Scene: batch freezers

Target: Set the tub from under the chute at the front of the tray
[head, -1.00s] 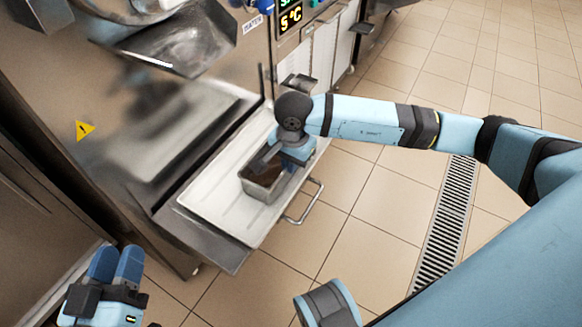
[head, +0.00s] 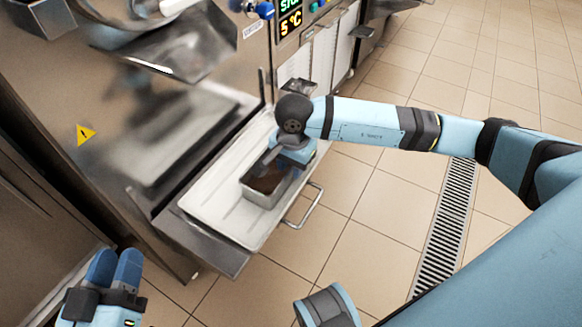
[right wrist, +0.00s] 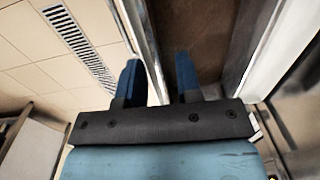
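The tub (head: 258,198) is a rectangular metal pan with brown contents. It stands on the pale tray (head: 215,205), at the edge beside the tray's handle. My right gripper (head: 272,163) is at the tub's far side in the head view. In the right wrist view, its blue fingers (right wrist: 158,80) stand apart on either side of the tub's near wall, one outside and one over the brown contents, with gaps showing. The chute (head: 180,45) is at the upper left, with nothing under it on the tray. My left gripper (head: 117,268) is empty at the lower left, fingers together.
The tray's wire handle (head: 303,206) sticks out over the tiled floor. A metal ledge (head: 205,248) edges the tray's left end. The freezer's steel front (head: 100,160) rises behind the tray. A floor drain (head: 445,230) lies to the right, with open floor around it.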

